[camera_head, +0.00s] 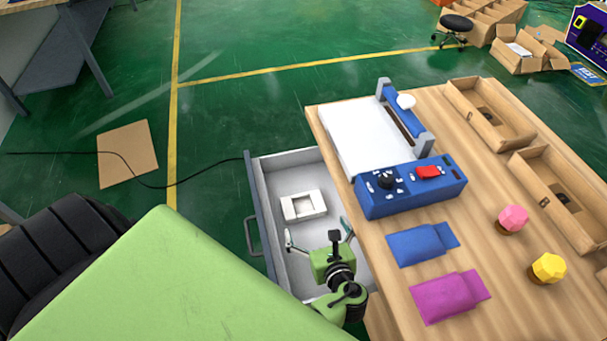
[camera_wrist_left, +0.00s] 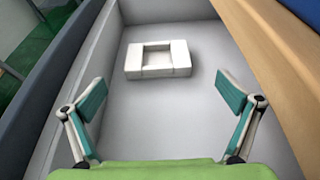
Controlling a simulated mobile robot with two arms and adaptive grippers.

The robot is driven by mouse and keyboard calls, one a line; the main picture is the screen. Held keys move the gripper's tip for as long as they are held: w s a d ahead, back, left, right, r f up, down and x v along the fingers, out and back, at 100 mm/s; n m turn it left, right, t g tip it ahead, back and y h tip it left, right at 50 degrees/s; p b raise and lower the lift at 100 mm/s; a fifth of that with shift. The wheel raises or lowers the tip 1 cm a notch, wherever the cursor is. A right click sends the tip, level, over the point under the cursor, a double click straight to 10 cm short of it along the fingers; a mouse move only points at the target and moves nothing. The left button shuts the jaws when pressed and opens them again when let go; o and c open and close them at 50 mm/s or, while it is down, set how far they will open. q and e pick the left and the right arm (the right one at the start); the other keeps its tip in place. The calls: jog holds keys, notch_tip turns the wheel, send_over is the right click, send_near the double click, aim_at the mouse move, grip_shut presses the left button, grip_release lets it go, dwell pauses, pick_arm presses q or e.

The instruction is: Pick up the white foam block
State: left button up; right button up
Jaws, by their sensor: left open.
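The white foam block (camera_head: 303,206) is a low rectangular block with a square recess in its middle. It lies flat on the floor of the open drawer (camera_head: 292,157), toward its middle. My left gripper (camera_head: 318,240) is over the drawer, on the near side of the block, open and empty. In the left wrist view the block (camera_wrist_left: 158,59) lies ahead of and beyond the two spread teal fingertips (camera_wrist_left: 166,97), apart from both. My right gripper is not in view.
The wooden table (camera_head: 490,210) borders the drawer on the right. On it are a blue sealing machine (camera_head: 410,187), a blue pouch (camera_head: 420,245), a magenta pouch (camera_head: 447,297), pink (camera_head: 513,218) and yellow (camera_head: 548,268) bottle caps, and cardboard trays (camera_head: 490,113). The drawer walls stand close around the gripper.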

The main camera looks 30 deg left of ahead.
aim_at(301, 198)
pick_arm(q)
jog(key=shift+s, duration=0.1)
jog(key=x, duration=0.3)
jog(key=shift+w+a, duration=0.2)
jog(key=shift+a, duration=0.15)
jog(key=x, duration=0.3)
jog(key=shift+f, duration=0.15)
jog(key=shift+w+a+f, duration=0.2)
jog(key=shift+w+a, duration=0.2)
jog(key=shift+a, duration=0.05)
jog(key=shift+w+a, duration=0.2)
jog(key=shift+a, duration=0.1)
jog(key=x, duration=0.3)
jog(key=shift+w+a, duration=0.15)
jog(key=shift+a, duration=0.2)
jog(key=shift+w+a+f, duration=0.25)
jog(key=shift+w+a, duration=0.1)
jog(key=shift+a, duration=0.05)
jog(key=c, duration=0.6)
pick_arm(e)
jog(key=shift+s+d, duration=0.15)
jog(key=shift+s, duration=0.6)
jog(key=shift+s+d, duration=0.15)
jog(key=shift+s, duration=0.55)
